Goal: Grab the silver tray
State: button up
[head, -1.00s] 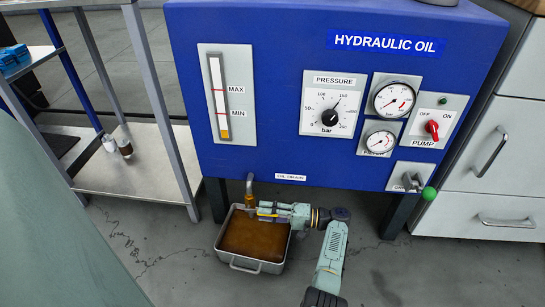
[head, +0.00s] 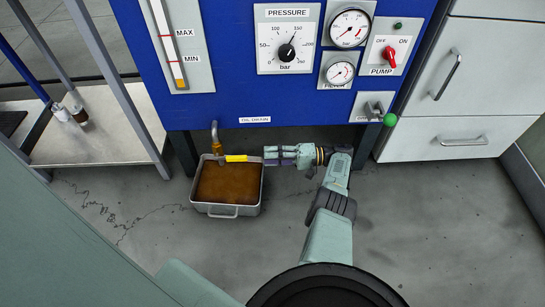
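The silver tray (head: 237,211) stands on the floor below the blue tank, with brown oil (head: 227,184) in it and a handle at its near side. My gripper (head: 267,157) is at the tray's far right corner, pointing left. A yellow bar (head: 237,158) with a grey end lies in line with my fingers, across the tray's far side, below the brass drain pipe (head: 216,140). I cannot tell whether my fingers touch the bar or the tray rim, and their gap does not show.
The blue hydraulic oil tank (head: 225,95) overhangs the tray's far side; its dark leg (head: 184,152) is close on the left. A metal shelf (head: 110,140) stands left, white drawers (head: 450,140) right. The floor right of the tray is clear apart from my arm.

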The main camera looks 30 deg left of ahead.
aim_at(234, 188)
jog(key=k, duration=1)
